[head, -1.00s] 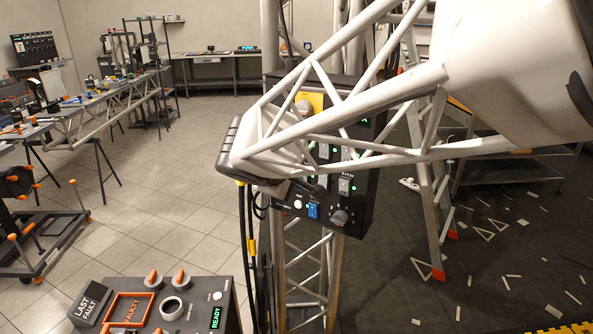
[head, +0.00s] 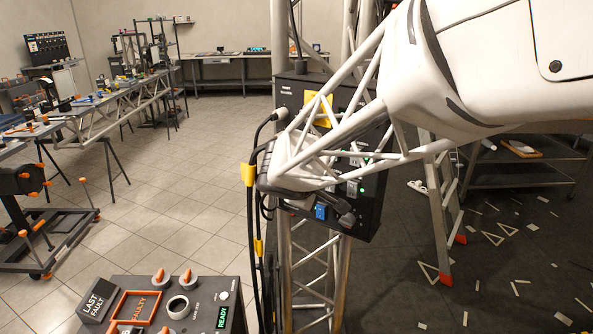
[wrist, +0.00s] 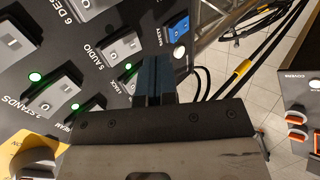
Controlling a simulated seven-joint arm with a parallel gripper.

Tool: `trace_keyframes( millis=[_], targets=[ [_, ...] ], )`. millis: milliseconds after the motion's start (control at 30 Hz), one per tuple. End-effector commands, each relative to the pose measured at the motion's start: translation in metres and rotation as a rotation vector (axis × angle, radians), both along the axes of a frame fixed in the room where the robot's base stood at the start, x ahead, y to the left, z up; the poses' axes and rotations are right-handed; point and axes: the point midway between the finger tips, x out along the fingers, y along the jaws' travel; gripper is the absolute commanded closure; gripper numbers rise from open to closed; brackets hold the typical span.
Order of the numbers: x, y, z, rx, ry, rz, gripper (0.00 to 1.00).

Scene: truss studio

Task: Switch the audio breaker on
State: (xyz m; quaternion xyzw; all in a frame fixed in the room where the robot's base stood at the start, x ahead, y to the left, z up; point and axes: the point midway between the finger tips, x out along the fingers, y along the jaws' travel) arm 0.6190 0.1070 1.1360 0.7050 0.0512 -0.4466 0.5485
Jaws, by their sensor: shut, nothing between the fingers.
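The breaker panel (head: 368,215) is a dark box on the truss in the head view, largely covered by my arm. In the wrist view, the audio breaker (wrist: 119,47) is a grey rocker beside the "5 AUDIO" label. A green lamp (wrist: 128,66) glows near it; I cannot tell which breaker it belongs to. My gripper (wrist: 153,68) is shut and empty, its dark fingers just to the right of and below the audio breaker. Contact cannot be told. The fingers partly cover another grey rocker (wrist: 129,82). In the head view the fingertips cannot be made out.
A blue rocker (wrist: 178,27) and a round white button (wrist: 178,52) are close to the fingers. The stands breaker (wrist: 55,93) and a yellow plate (wrist: 30,150) lie to the left. Black cables (head: 252,215) hang beside the panel. A console (head: 185,285) stands in front.

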Motion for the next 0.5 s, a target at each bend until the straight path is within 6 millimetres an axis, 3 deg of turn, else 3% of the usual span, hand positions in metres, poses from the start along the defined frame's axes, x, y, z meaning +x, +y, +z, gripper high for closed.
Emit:
trace_keyframes(
  millis=[300, 500],
  targets=[
    [0.027, -0.019, -0.008, 0.001, 0.000, -0.002, 1.00],
    [0.035, -0.024, -0.008, 0.001, -0.002, -0.001, 1.00]
  ],
)
